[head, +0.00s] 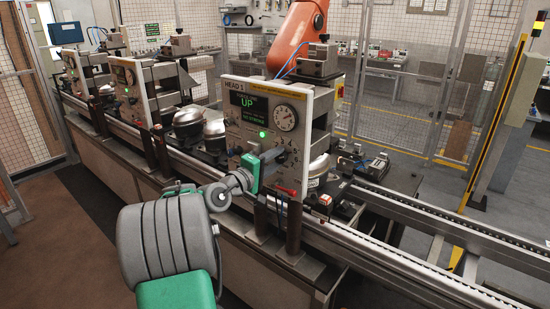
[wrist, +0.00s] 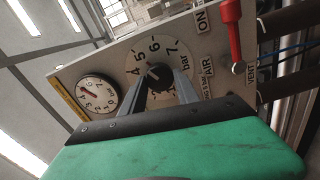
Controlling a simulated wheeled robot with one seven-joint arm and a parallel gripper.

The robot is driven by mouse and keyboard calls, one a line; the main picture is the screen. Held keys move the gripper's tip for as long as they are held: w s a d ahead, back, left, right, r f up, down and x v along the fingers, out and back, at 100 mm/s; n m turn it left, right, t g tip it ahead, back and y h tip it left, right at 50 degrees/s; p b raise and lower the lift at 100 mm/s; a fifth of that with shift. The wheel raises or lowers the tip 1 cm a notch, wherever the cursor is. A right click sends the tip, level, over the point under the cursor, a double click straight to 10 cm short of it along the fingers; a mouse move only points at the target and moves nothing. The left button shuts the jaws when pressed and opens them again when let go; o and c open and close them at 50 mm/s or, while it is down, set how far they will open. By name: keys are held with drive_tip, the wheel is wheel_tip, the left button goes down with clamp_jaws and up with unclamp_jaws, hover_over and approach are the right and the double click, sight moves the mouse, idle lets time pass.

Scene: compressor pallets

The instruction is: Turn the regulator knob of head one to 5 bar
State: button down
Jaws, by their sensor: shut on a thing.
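The HEAD 1 panel (head: 240,125) is in the middle of the head view, with a lit display reading UP, a round gauge (head: 285,117) and a green lamp. My gripper (head: 275,154) reaches the panel below the gauge and hides the regulator knob there. In the wrist view the dark knob (wrist: 156,73) sits on a round scale with 4, 5, 6, 7 and "bar". My gripper (wrist: 162,77) is shut on the knob, one finger at each side. The knob's pointer is too unclear to read. The gauge (wrist: 97,93) has a red needle; its reading is unclear.
A red lever (wrist: 232,30) stands beside the scale near ON, AIR and VENT labels; it shows low on the panel (head: 285,191) in the head view. Conveyor rails (head: 400,265) run below. Similar heads stand left, and an orange robot arm (head: 294,35) is behind.

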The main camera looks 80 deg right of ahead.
idle(0.4)
drive_tip(key=c, duration=0.9)
unclamp_jaws()
drive_tip(key=b+v, duration=0.2)
drive_tip(key=v, duration=0.5)
drive_tip(key=shift+w+a, duration=0.2)
drive_tip(key=shift+a, duration=0.2)
